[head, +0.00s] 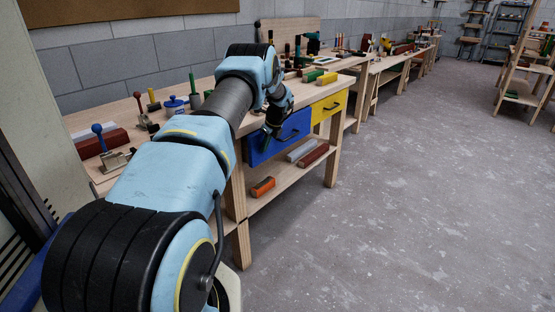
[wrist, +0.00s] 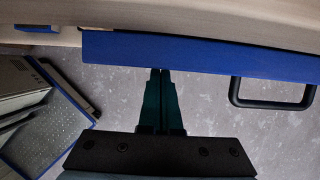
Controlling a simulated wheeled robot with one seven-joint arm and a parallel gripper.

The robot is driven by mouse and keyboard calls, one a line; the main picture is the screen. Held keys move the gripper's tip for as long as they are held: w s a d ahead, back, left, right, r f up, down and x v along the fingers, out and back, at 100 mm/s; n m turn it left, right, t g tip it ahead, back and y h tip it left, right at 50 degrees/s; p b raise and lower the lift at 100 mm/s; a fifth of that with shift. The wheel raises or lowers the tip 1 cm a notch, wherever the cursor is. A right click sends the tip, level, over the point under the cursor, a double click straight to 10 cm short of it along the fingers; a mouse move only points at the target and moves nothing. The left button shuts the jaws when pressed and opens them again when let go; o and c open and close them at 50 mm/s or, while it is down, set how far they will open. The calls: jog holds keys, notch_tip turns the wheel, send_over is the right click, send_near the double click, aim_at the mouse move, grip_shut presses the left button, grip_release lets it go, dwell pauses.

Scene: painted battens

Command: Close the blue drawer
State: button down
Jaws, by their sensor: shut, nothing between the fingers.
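The blue drawer (head: 292,138) is in the workbench, left of a yellow drawer (head: 330,107). In the wrist view its blue front (wrist: 200,53) runs across the top, along the wooden bench edge. Its black handle (wrist: 272,103) is at the right. I cannot tell how far the drawer stands out. My gripper (wrist: 160,72) is shut and empty, its fingertips at the edge of the blue front, left of the handle. I cannot tell whether they touch it. In the head view my gripper (head: 267,138) is in front of the drawer's left part, partly hidden by my arm.
The bench top (head: 345,66) holds several tools and blocks. An orange block (head: 262,187) and long grey and red-brown pieces lie on the lower shelf (head: 285,178). A bench leg (head: 333,155) stands under the yellow drawer. The grey floor (head: 420,210) at the right is clear.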

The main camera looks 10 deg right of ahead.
aim_at(259, 144)
jog(key=shift+w+a+f+b, duration=0.1)
jog(key=shift+w+a+b, duration=0.5)
jog(key=shift+w+a, duration=0.6)
jog(key=shift+w, duration=0.15)
jog(key=shift+a, duration=0.15)
jog(key=s+d+r+b, duration=0.2)
jog(key=s+d+r, duration=0.4)
jog(key=r, duration=0.4)
jog(key=s+a+r+n+h+p, duration=0.1)
jog(key=s+a+r+n, duration=0.25)
jog(key=s+n, duration=0.2)
jog(key=s+a+r+n+g, duration=0.1)
jog(key=s+a+r+n, duration=0.1)
jog(key=s+a+n, duration=0.35)
jog(key=s+a+r+n+h+p, duration=0.1)
jog(key=s+a+r+n, duration=0.15)
jog(key=s, duration=0.55)
jog(key=s+a+n, duration=0.2)
jog(key=s+n, duration=0.4)
jog(key=s, duration=0.5)
jog(key=s+a+n+h, duration=0.1)
jog(key=s+a+n, duration=0.2)
jog(key=s+n, duration=0.3)
jog(key=s, duration=0.5)
jog(key=shift+a+n+g, duration=0.3)
jog(key=shift+n, duration=0.05)
